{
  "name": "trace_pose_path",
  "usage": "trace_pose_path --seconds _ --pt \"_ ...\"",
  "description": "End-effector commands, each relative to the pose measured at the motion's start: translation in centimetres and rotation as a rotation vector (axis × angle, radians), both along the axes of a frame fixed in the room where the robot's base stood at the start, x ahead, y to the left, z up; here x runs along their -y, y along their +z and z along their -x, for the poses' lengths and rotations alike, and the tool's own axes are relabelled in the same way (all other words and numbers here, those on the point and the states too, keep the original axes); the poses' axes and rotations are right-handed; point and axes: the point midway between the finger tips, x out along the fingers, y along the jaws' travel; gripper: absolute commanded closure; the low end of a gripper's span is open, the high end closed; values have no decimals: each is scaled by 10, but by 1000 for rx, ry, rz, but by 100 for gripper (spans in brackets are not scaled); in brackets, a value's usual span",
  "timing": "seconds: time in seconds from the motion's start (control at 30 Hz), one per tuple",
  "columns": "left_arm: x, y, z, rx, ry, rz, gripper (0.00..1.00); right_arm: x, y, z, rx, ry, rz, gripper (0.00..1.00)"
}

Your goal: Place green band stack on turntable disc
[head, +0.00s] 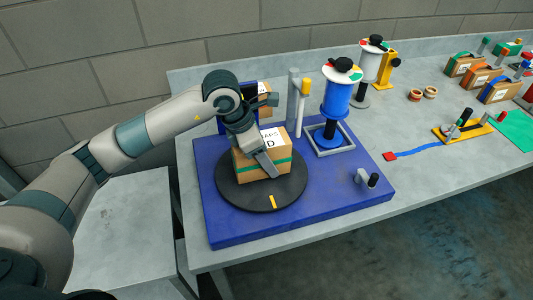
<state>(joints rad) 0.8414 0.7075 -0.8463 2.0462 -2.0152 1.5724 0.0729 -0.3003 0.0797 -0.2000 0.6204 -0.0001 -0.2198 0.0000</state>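A cardboard box with a green band (281,168) and a white label sits on the black turntable disc (235,198). My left gripper (268,150) is at the box, with one finger reaching down over its front face. Its other finger is hidden behind the box or the wrist, so I cannot tell whether it grips the box. The disc has a yellow mark on its front rim and lies on a blue base (345,202). My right gripper is not in view.
Behind the disc stand a grey post with a yellow-topped rod and a blue spool (336,98) in a grey square frame. A small grey fixture (366,179) stands at the base's right. Several banded boxes (466,64) stand at the far right of the table.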

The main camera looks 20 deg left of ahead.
Motion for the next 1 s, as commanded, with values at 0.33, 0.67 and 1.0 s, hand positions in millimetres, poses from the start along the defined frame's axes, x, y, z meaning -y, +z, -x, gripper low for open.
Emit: trace_pose_path --seconds 0.33,0.67,1.0 --pt "0 -2 -1 2 -1 1 83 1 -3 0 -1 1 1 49" --pt "0 -3 0 1 -1 -1 30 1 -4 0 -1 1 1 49" --pt "0 1 0 2 -1 0 30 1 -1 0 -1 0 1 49"
